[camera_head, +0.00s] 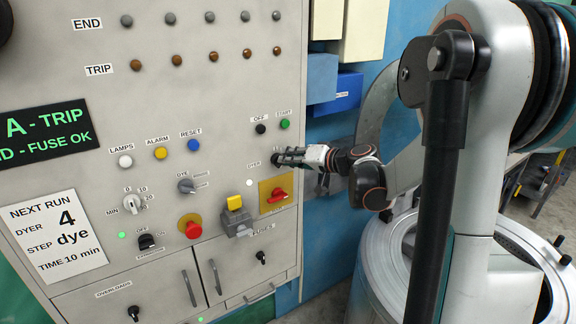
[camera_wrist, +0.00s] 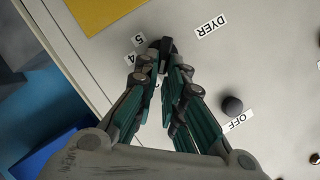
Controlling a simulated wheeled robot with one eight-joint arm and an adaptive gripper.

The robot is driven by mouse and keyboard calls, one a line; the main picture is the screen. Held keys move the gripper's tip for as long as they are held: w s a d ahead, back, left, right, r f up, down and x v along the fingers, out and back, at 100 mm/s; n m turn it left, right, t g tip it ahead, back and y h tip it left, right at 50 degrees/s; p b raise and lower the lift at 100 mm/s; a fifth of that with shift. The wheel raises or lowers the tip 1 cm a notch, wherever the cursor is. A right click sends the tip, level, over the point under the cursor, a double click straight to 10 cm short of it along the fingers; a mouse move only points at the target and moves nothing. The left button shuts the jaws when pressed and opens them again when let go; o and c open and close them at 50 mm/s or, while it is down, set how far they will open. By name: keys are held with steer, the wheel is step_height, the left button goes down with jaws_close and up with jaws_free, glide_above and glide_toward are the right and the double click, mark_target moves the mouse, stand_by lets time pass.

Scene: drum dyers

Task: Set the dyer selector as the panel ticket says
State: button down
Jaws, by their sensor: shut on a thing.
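The panel ticket (camera_head: 58,236) is a white sheet at the lower left of the panel. It reads "NEXT RUN, DYER 4, STEP dye, TIME 10 min". The dyer selector (camera_wrist: 165,43) is a small black knob by the "DYER" label (camera_wrist: 212,25), with the numbers 4 and 5 showing beside it in the wrist view. My gripper (camera_wrist: 162,58) is shut on this knob with its fingertips on either side. In the head view my gripper (camera_head: 288,158) reaches it from the right and mostly hides it. The knob's pointer setting cannot be told.
A red switch on a yellow plate (camera_head: 264,206) sits just below the selector. A black OFF button (camera_head: 261,129) and a green START button (camera_head: 285,124) sit just above. A blue box (camera_head: 338,92) juts out beside the panel's right edge. A metal drum (camera_head: 372,272) stands below my arm.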

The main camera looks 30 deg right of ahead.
steer(key=shift+d+f+m+t+y+b, duration=0.1)
steer(key=shift+f+m+t+y+b, duration=0.6)
steer(key=shift+m+b, duration=1.5)
steer(key=shift+d+f+m+t+y+b, duration=0.1)
steer(key=shift+f+m+t+y+b, duration=0.55)
steer(key=shift+m+b, duration=1.45)
steer(key=shift+d+f+m+t+y+b, duration=0.15)
steer(key=shift+f+m+t+b, duration=0.25)
steer(key=shift+m+t+b, duration=1.25)
steer(key=shift+a+m+g+b, duration=0.1)
steer(key=shift+m+g+b, duration=0.2)
steer(key=shift+m+g, duration=0.45)
steer(key=c, duration=1.7)
jaws_free()
steer(key=shift+s, duration=0.1)
steer(key=v, duration=1.2)
steer(key=shift+f, duration=0.1)
